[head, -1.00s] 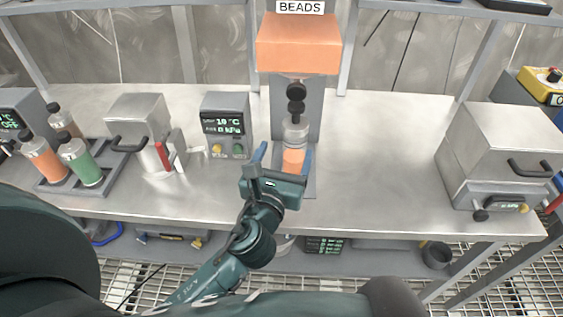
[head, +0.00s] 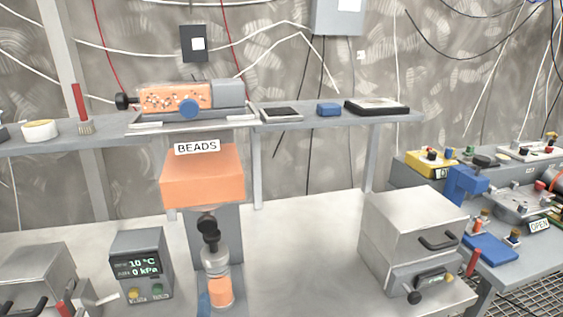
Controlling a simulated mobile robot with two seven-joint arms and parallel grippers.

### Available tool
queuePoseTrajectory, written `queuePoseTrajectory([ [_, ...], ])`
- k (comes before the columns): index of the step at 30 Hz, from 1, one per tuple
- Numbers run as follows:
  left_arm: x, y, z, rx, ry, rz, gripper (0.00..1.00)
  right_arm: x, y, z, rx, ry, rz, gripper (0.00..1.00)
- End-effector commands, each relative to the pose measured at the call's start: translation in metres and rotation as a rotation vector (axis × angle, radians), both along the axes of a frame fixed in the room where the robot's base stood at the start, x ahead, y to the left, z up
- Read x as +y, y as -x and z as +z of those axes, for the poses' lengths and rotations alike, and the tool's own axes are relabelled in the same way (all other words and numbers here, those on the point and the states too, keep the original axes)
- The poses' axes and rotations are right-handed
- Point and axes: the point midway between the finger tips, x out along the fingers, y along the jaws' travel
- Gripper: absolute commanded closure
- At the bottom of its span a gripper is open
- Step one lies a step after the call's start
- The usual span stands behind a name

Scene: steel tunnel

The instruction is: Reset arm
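Neither of my arms shows in the head view at this moment, so both grippers are out of sight. The bottle with orange contents (head: 219,291) stands upright under the orange BEADS dispenser (head: 203,177). A small piece of blue shows beside the bottle at the lower edge; I cannot tell what it belongs to.
A steel bench (head: 310,235) carries a display box (head: 140,265) reading 10 °C and 0 kPa, a metal box with a black handle (head: 420,235) and another metal box (head: 38,275). A shelf (head: 330,120) runs above. A side table (head: 515,270) holds yellow and blue devices.

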Motion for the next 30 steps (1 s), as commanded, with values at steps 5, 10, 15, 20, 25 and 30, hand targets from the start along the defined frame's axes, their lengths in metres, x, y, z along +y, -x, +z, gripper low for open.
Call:
queuePoseTrajectory([
  [5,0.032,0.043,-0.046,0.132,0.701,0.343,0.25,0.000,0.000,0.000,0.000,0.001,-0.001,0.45],
  [10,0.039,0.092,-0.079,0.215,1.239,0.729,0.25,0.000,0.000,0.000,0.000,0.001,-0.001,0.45],
  [15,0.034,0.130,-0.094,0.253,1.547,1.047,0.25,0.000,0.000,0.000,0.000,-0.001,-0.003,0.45],
  [20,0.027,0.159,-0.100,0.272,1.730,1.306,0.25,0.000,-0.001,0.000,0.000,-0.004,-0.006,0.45],
  [25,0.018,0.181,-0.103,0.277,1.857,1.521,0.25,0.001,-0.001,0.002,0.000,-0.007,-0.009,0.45],
  [30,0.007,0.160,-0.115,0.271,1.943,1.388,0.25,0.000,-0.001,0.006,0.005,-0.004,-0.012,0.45],
])
